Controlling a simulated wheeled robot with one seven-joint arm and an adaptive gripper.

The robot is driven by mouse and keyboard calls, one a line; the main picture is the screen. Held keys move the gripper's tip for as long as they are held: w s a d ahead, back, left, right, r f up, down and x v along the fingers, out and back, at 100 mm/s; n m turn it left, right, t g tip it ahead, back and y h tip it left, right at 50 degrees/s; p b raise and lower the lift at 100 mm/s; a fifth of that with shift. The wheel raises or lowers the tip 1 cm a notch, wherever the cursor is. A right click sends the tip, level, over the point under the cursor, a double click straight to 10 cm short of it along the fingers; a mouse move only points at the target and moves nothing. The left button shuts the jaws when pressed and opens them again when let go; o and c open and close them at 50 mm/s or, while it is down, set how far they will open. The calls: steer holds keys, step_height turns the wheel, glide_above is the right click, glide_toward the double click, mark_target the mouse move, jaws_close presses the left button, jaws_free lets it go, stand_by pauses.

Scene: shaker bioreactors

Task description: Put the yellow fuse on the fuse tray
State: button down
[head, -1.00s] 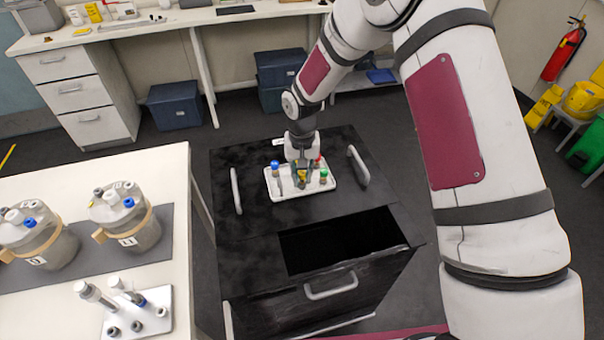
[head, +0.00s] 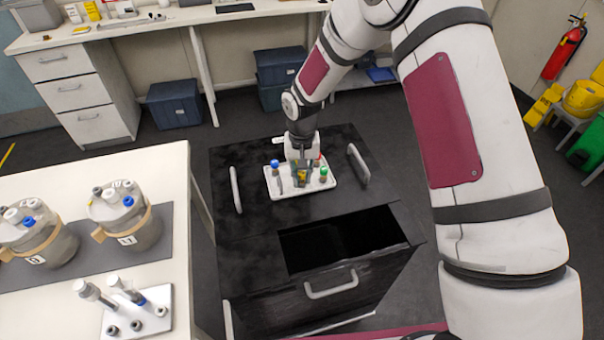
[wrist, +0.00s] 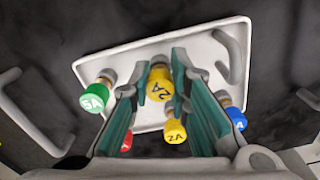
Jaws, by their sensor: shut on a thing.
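The white fuse tray (wrist: 150,50) lies on top of the black cart; it also shows in the head view (head: 275,190). My gripper (wrist: 164,72) is over the tray, pointing down, with its teal-lined fingers closed on a yellow fuse (wrist: 160,88) marked 2A. A second yellow fuse (wrist: 174,133) stands on the tray just beside it. Whether the held fuse touches the tray is hard to tell. In the head view my gripper (head: 302,178) hides part of the tray.
A green fuse (wrist: 95,96), a red fuse (wrist: 127,141) and a blue fuse (wrist: 236,118) stand around the gripper on the tray. The black cart (head: 240,220) has handles and an open compartment in front. A white bench (head: 185,250) with bioreactors stands at left.

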mark_target(302, 173)
steer(key=shift+f, duration=0.15)
steer(key=c, duration=1.4)
jaws_free()
steer(key=shift+c, duration=0.2)
step_height(302, 173, up, 12)
